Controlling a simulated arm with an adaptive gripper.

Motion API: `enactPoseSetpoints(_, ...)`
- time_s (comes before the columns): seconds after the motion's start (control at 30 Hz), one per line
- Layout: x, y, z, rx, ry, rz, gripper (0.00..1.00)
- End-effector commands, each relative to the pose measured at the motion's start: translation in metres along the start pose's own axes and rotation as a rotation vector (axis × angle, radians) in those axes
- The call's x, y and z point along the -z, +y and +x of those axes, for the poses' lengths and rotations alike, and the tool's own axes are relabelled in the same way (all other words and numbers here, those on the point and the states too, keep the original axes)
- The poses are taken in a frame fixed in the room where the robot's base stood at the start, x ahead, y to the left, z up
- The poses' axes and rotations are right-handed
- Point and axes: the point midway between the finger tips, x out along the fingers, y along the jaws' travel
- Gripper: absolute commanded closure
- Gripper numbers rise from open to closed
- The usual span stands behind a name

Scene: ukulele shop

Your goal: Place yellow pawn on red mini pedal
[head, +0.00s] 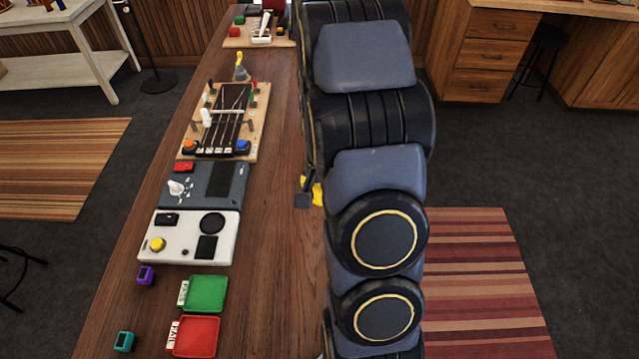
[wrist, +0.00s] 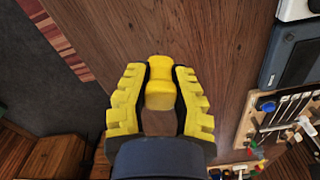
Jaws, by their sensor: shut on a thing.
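My gripper (wrist: 158,92) has yellow jagged fingers and is shut on the yellow pawn (wrist: 160,72), which sits between the fingertips in the wrist view. In the head view my gripper (head: 309,191) shows only in part, at the right edge of the long wooden table, mostly hidden behind my arm. I cannot tell the pawn from the yellow fingers there.
A white knob stands on the grey-blue board. A white board (head: 217,251) with a yellow knob is in front, and a stringed wooden board (head: 259,120) with pegs behind. Green (head: 206,293) and red (head: 196,337) trays lie nearer. Bare wood (head: 268,235) separates boards and gripper.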

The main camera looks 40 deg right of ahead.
Motion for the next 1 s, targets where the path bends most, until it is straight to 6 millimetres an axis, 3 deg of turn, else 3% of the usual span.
enactPoseSetpoints(0.2,0.024,0.008,-0.034,0.003,0.003,0.329,1.00)
enactPoseSetpoints(0.37,0.038,0.006,-0.038,0.004,0.002,0.418,1.00)
enactPoseSetpoints(0.77,0.105,-0.027,-0.004,0.002,-0.001,0.419,1.00)
enactPoseSetpoints(1.0,0.136,-0.041,0.033,0.002,-0.001,0.419,1.00)
